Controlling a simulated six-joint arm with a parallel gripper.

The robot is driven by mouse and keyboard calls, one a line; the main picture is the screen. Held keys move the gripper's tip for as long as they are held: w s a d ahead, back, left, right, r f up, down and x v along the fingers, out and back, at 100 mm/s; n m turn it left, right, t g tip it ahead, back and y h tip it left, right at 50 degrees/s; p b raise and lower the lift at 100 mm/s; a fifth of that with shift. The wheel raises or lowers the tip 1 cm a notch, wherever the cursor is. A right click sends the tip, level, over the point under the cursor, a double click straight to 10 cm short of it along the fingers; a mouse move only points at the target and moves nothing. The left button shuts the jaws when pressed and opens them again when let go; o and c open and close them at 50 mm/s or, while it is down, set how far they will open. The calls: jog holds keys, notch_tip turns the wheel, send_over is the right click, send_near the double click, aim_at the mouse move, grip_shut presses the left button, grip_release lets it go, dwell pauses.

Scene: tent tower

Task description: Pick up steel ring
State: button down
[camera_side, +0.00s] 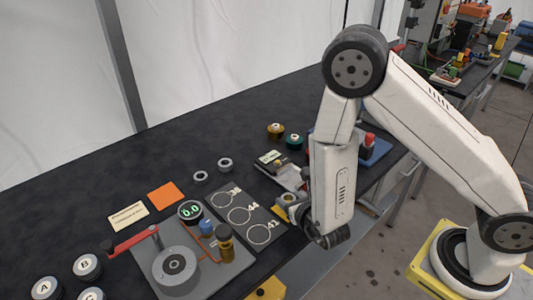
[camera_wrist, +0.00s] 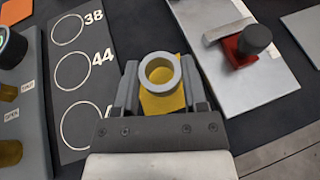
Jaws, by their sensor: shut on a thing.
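A grey steel ring (camera_wrist: 159,72) sits between the two fingers of my gripper (camera_wrist: 158,85) in the wrist view, its hole facing the camera. My gripper is shut on this ring. In the side view the ring (camera_side: 287,200) shows at the fingertips, at the right edge of the dark board (camera_side: 222,199) with marked circles. A yellow part (camera_wrist: 163,104) shows just under the ring; I cannot tell what it belongs to. How high the ring is above the table is not clear. Two more grey rings (camera_side: 200,176) (camera_side: 225,164) lie on the table.
A grey fixture (camera_side: 176,268) with a red lever and a round gauge (camera_side: 190,211) stands left of the board. A pale plate with a red clamp (camera_wrist: 240,46) lies to the right in the wrist view. Black-capped parts (camera_side: 86,266) stand at front left. The back left table is clear.

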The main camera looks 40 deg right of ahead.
aim_at(290, 200)
jog(key=shift+r, duration=3.95)
jog(key=shift+w+r, duration=0.1)
